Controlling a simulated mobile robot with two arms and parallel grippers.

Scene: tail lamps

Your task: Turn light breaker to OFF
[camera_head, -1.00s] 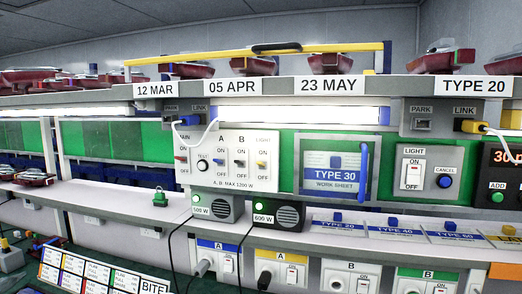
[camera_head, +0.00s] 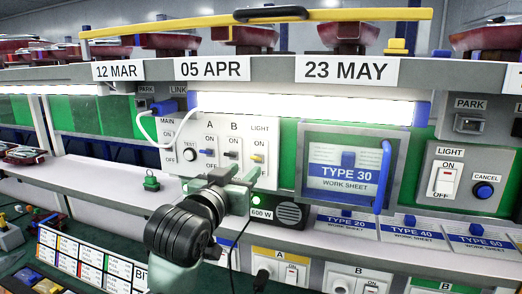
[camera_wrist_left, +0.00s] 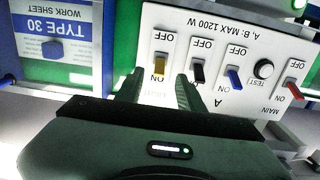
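The light breaker (camera_head: 258,158) is a small yellow lever under the LIGHT label on the white breaker panel (camera_head: 285,160). In the left wrist view, which shows the panel upside down, the yellow lever (camera_wrist_left: 159,67) appears to lean toward its ON side. My left gripper (camera_head: 237,174) is in front of the panel's lower right part. In the left wrist view my left gripper (camera_wrist_left: 158,86) is open, its two fingers apart with the yellow lever just beyond the gap between them. Contact is not visible. My right gripper is not in view.
Black, blue and red levers (camera_wrist_left: 198,72) and a TEST knob share the panel. A TYPE 30 work sheet frame (camera_head: 345,172) with a blue handle stands to the right. A separate LIGHT switch (camera_head: 445,181) is farther right. The strip lamp (camera_head: 310,108) above is lit.

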